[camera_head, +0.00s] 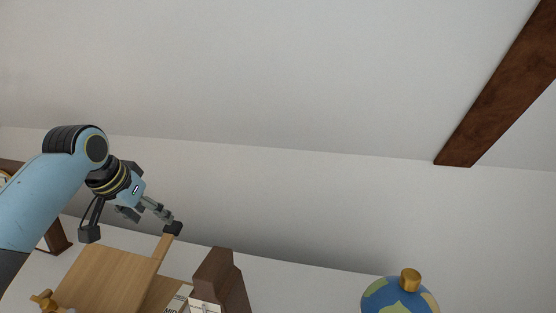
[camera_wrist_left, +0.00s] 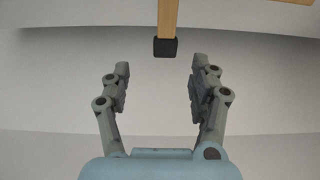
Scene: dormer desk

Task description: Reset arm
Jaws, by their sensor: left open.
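My left arm comes in from the left in the head view, and its gripper (camera_head: 152,216) is open and empty. It hangs in the air just by the black-capped end of a light wooden post (camera_head: 163,252). In the left wrist view the two fingers of the left gripper (camera_wrist_left: 157,72) are spread apart with nothing between them. The wooden post (camera_wrist_left: 167,18) with its black cap shows just beyond the fingertips, apart from them in that view. My right gripper is in neither view.
A light wooden panel (camera_head: 95,280) stands below the gripper. A dark brown wooden piece (camera_head: 222,278) and a partly hidden printed item stand right of it. A blue globe (camera_head: 388,295) with a gold top is at bottom right. A dark beam (camera_head: 500,85) crosses the sloped ceiling.

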